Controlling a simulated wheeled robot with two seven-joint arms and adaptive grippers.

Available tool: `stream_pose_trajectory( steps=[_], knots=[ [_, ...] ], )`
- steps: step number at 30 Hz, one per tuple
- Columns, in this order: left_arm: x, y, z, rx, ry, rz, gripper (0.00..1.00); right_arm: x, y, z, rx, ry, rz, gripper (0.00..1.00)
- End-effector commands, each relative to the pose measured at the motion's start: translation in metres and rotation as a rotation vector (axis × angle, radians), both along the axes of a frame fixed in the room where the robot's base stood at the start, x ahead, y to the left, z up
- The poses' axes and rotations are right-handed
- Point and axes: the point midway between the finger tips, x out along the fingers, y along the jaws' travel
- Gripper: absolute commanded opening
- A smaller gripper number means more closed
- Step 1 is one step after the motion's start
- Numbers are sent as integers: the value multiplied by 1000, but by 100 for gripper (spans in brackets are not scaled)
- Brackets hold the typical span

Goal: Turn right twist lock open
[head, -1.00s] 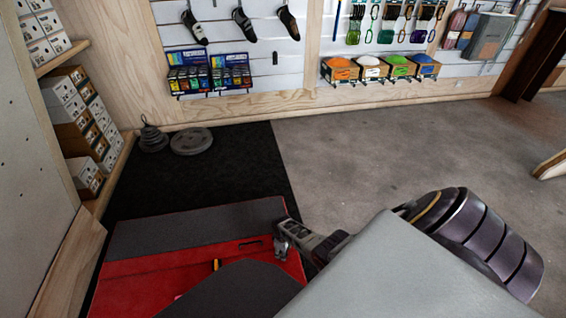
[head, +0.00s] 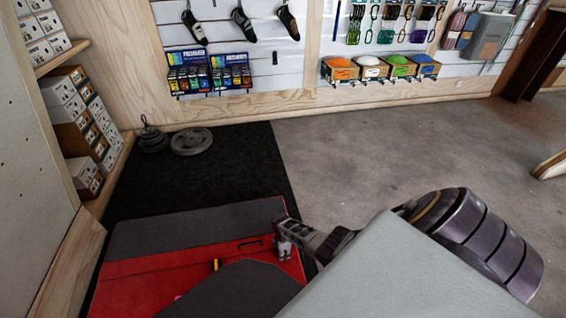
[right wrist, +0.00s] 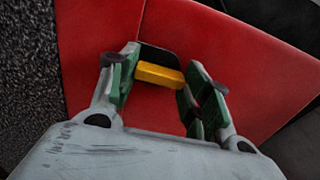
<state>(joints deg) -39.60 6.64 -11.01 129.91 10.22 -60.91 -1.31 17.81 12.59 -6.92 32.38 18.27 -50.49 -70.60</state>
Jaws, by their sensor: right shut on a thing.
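A red case with dark grey panels (head: 150,270) lies on the black mat in the head view. My right gripper (head: 285,250) is at its right end. In the right wrist view, the gripper's green-padded fingers (right wrist: 158,82) are shut on the right twist lock, a small yellow bar (right wrist: 160,75) in front of a black part on the red face. The gripper hides this lock in the head view. Another yellow lock (head: 216,265) shows to the left, with a black handle (head: 250,243) between. My left gripper is not in view.
Weight plates (head: 191,141) lie on the black mat (head: 235,165) behind the case. Shelves of boxes (head: 80,115) stand at the left. A display wall with climbing gear stands at the back.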

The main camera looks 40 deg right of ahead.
Motion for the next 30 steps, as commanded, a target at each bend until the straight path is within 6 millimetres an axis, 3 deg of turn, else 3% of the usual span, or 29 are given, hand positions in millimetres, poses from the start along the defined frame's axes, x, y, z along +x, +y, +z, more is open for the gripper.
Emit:
stream_pose_trajectory(
  steps=[12,13,17,30],
  knots=[
    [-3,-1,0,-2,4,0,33,-2,2,-1,2,4,9,24],
    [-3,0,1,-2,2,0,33,-2,2,-1,2,4,9,52],
    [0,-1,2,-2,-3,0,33,-1,1,-1,2,4,8,69],
    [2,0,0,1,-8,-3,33,0,0,0,0,1,7,70]
  ],
)
